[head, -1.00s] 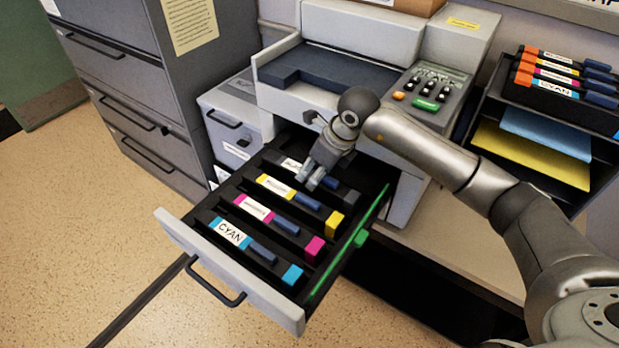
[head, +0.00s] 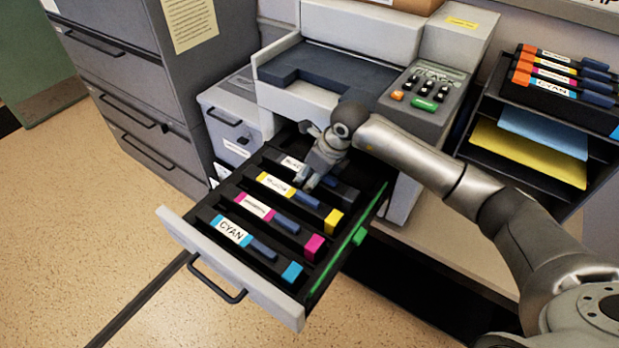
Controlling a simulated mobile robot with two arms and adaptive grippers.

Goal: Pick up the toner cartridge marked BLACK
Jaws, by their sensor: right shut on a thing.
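The BLACK toner cartridge (head: 342,190) lies in the rearmost slot of the open printer drawer (head: 262,295). Its white label (head: 291,164) is partly covered by my gripper. My right gripper (head: 308,183) reaches down over it from the right and is shut on its blue handle, of which only a part shows. The cartridge still sits in its slot. In front of it lie the yellow cartridge (head: 332,221), the magenta cartridge (head: 314,246) and the cyan cartridge (head: 292,272). My left gripper is not in view.
The printer body (head: 330,70) rises right behind the drawer. A black rack (head: 535,105) at the right holds more cartridges and paper. Grey filing cabinets (head: 115,80) stand left. The floor at the lower left is clear.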

